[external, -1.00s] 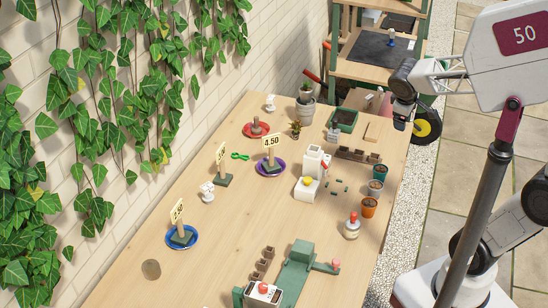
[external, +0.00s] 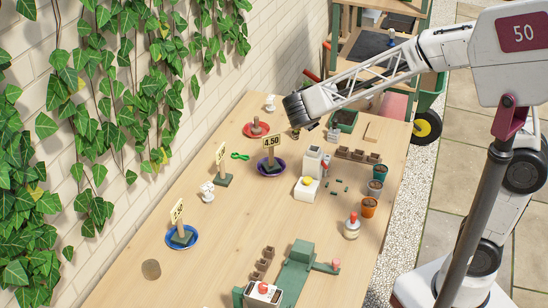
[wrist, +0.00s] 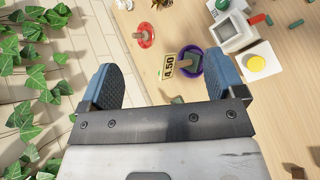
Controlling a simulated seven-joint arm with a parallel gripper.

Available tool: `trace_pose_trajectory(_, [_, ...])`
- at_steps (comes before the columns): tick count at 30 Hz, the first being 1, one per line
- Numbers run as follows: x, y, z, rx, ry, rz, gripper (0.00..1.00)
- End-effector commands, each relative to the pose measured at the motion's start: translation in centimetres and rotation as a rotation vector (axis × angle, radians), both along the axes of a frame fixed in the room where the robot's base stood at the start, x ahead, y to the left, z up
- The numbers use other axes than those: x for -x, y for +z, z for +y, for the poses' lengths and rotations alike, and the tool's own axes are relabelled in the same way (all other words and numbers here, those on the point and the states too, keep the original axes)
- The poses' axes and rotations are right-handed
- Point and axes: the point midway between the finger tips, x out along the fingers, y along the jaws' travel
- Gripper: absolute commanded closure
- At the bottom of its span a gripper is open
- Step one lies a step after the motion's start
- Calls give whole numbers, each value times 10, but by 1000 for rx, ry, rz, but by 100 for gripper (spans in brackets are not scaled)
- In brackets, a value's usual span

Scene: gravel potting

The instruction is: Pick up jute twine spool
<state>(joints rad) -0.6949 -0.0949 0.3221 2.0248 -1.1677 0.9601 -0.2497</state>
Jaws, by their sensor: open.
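My gripper (external: 300,110) is in the air over the far part of the table, well away from that cylinder, and hides some of the pots there. In the wrist view my gripper (wrist: 166,82) shows two blue-grey fingers spread wide with nothing between them.
A red saucer (wrist: 148,42), a purple saucer (wrist: 184,69) and a 4.50 sign (wrist: 168,66) lie beyond my fingers. A green fixture (external: 295,270) stands front right.

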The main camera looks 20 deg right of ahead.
Motion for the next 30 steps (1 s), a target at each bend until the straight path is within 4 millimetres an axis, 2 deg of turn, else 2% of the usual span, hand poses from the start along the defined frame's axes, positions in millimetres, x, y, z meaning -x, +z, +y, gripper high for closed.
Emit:
trace_pose_trajectory(1, [-3, -5, 23, 34, 54, -6, 12])
trace_pose_trajectory(6, [-10, -21, 93, 147, 224, -38, 12])
trace_pose_trajectory(14, [-1, -51, 206, 315, 486, -102, 12])
trace_pose_trajectory(19, [17, -74, 283, 421, 657, -155, 12])
trace_pose_trajectory(24, [45, -98, 354, 518, 815, -213, 12])
trace_pose_trajectory(30, [77, -123, 415, 603, 954, -272, 12])
